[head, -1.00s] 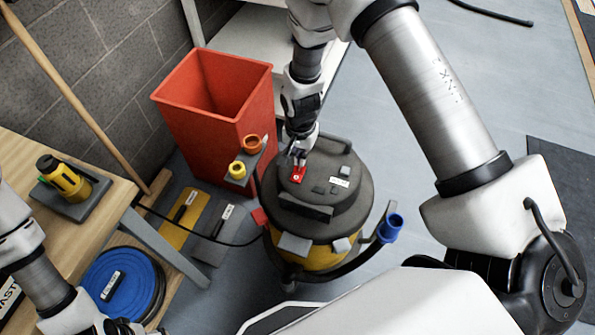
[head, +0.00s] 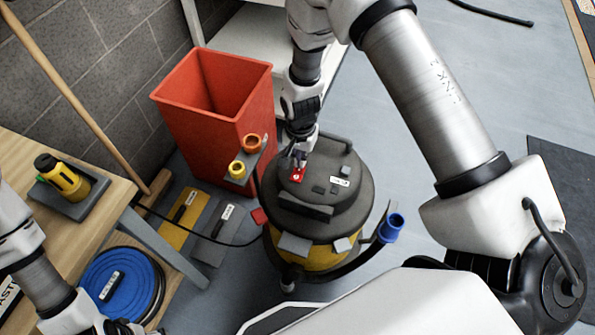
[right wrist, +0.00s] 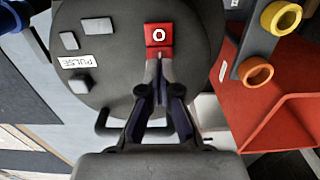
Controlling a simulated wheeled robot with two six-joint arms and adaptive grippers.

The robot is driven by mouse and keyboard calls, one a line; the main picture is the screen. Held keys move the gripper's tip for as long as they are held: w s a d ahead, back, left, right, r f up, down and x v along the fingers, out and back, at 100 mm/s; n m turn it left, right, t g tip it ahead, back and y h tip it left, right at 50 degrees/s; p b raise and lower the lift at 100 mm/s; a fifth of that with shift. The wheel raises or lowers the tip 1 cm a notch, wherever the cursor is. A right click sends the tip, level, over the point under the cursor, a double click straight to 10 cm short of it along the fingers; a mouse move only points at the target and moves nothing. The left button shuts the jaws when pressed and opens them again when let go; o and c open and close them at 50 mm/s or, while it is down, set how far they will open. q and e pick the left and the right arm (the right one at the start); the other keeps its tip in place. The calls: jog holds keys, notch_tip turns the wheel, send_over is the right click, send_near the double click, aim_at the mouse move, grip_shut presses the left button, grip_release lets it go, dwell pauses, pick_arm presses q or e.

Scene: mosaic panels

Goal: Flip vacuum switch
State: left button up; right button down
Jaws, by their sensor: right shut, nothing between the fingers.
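The vacuum (head: 320,200) stands on the floor, with a dark grey domed top and a yellow drum. Its red switch (head: 298,174) sits on the top; in the right wrist view the red switch (right wrist: 158,35) shows a white "O". My right gripper (head: 298,156) is shut and empty, pointing down at the vacuum's top. In the right wrist view my right gripper's fingertips (right wrist: 157,62) are together at the near edge of the switch; I cannot tell whether they touch it. My left arm enters at the lower left, and its gripper is mostly cut off at the bottom edge.
A red bin (head: 215,110) stands behind the vacuum, beside a bracket with yellow and orange rings (head: 237,169). A blue disc (head: 115,285) lies below. Grey floor (head: 455,240) is open at right.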

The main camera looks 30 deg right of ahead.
jog(key=shift+f+b, duration=0.45)
jog(key=shift+f, duration=0.4)
dwell(0.3)
notch_tip(320, 180, up, 7)
jog(key=p, duration=0.6)
jog(key=shift+r, duration=0.1)
dwell(0.3)
